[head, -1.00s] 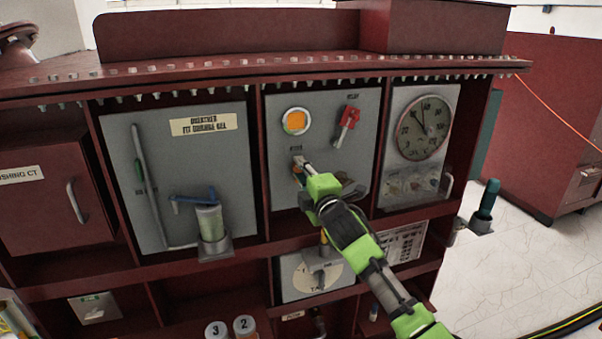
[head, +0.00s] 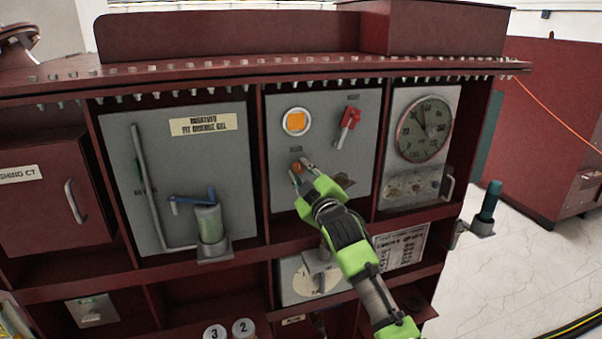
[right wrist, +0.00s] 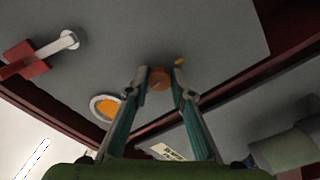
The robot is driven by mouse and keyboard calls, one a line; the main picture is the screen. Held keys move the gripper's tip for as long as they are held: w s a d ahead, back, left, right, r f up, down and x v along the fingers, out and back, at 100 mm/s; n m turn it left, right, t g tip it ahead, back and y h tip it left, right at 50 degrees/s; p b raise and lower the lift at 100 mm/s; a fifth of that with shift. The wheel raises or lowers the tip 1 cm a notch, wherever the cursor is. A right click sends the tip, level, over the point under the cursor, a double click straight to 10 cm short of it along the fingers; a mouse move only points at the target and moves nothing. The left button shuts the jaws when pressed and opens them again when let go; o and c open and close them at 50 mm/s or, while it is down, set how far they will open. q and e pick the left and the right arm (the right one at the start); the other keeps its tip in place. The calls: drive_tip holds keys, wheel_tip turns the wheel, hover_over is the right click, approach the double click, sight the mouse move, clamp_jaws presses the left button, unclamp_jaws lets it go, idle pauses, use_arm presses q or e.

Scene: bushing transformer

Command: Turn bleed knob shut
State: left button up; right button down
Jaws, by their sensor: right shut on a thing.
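The bleed knob (head: 297,166) is a small orange-brown round knob on the grey middle panel, below the orange round indicator. It also shows in the right wrist view (right wrist: 159,80), between the two fingertips. My right gripper (head: 301,174) reaches up to the panel from the lower right. Its fingers are on either side of the knob and shut on it, as the right wrist view (right wrist: 160,77) also shows. A small yellow pointer (right wrist: 180,61) sticks out beside the knob. My left gripper is not in view.
A red-handled valve (head: 349,120) sits up and right of the knob, near the orange round indicator (head: 295,122). A round dial gauge (head: 424,130) is on the panel to the right. A silica gel breather (head: 209,222) stands left. A shelf edge runs below.

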drive_tip(key=shift+f, duration=0.1)
idle(0.3)
drive_tip(key=c, duration=1.8)
unclamp_jaws()
drive_tip(key=shift+s, duration=0.1)
drive_tip(key=v, duration=1.1)
drive_tip(key=shift+s+d, duration=0.2)
drive_tip(key=shift+s, duration=0.2)
